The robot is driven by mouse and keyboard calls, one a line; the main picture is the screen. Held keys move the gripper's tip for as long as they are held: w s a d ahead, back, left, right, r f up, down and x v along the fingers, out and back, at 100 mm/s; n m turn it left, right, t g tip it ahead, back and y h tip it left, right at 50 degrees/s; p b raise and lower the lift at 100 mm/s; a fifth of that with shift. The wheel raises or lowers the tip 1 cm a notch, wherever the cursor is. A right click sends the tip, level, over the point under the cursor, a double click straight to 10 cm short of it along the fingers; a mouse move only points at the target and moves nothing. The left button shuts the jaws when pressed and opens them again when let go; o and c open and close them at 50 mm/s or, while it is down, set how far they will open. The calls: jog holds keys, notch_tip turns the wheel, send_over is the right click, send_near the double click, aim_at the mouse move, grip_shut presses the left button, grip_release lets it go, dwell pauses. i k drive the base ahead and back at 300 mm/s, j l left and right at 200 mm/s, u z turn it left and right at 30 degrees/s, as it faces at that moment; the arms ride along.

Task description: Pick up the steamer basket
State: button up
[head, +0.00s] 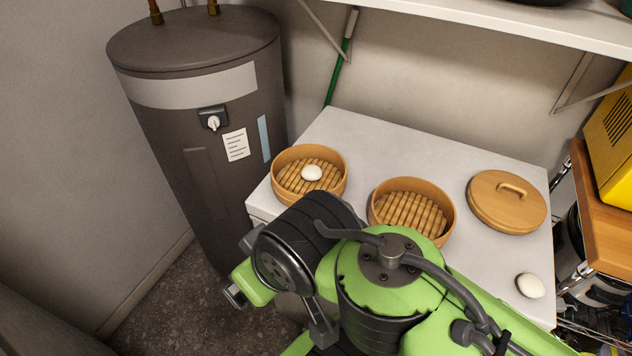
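Two round wooden steamer baskets with slatted bottoms sit on the white appliance top. The left steamer basket (330,192) holds a white rounded bun or egg (312,173). The right steamer basket (411,210) looks empty, and my arm is in front of its lower edge. A wooden steamer lid (507,202) with a handle lies flat to the right. My green and dark arm fills the lower middle. Its end, apparently my gripper (238,292), is left of and in front of the appliance, apart from the baskets. Its fingers are not clear enough to show open or shut.
The white top (355,143) is clear behind the baskets. A second white rounded item (530,285) lies near its right front corner. A dark water heater (190,110) stands left. A white shelf (540,27) overhangs the back, and a yellow appliance (608,130) stands right.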

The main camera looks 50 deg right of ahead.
aim_at(406, 208)
jog(key=z, duration=2.45)
